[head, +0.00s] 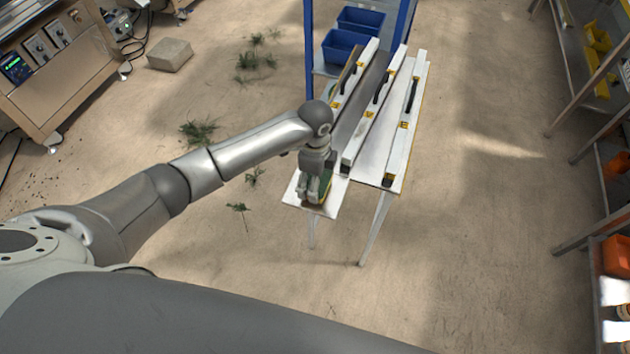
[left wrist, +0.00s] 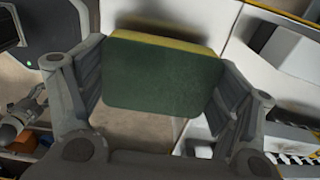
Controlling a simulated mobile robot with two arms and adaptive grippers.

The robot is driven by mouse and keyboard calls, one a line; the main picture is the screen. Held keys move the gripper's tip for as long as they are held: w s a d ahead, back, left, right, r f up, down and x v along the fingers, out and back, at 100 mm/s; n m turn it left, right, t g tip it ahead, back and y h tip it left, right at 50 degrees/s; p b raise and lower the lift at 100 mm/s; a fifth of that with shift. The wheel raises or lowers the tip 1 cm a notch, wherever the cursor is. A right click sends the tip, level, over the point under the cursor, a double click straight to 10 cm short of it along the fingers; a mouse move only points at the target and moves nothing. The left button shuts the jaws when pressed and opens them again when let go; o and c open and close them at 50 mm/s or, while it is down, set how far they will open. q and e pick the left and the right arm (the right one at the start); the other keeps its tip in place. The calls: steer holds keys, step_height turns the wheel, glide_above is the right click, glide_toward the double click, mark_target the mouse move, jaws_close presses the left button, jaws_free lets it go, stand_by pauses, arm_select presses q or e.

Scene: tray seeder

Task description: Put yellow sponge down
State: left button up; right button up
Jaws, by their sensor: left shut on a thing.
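The yellow sponge (left wrist: 165,80), with a dark green scouring face and a yellow edge, is held between the fingers of my left gripper (left wrist: 162,100) in the left wrist view. In the head view my left gripper (head: 316,188) points down over the near left end of the white table (head: 331,205). A bit of the sponge (head: 327,187) shows there beside the fingers. I cannot tell whether the sponge touches the table top.
Long white bars (head: 406,125) with black handles lie on the table beside my left gripper. Blue bins (head: 340,47) stand behind, by a blue post. Shelves with yellow and orange bins (head: 615,255) are at the right. A grey block (head: 170,55) lies on the floor.

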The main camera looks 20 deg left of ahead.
arm_select(q)
steer(key=shift+f, duration=0.75)
steer(key=shift+f, duration=0.2)
steer(key=o, duration=0.8)
steer(key=shift+r, duration=0.1)
step_height(320, 180, up, 12)
steer(key=shift+r, duration=0.1)
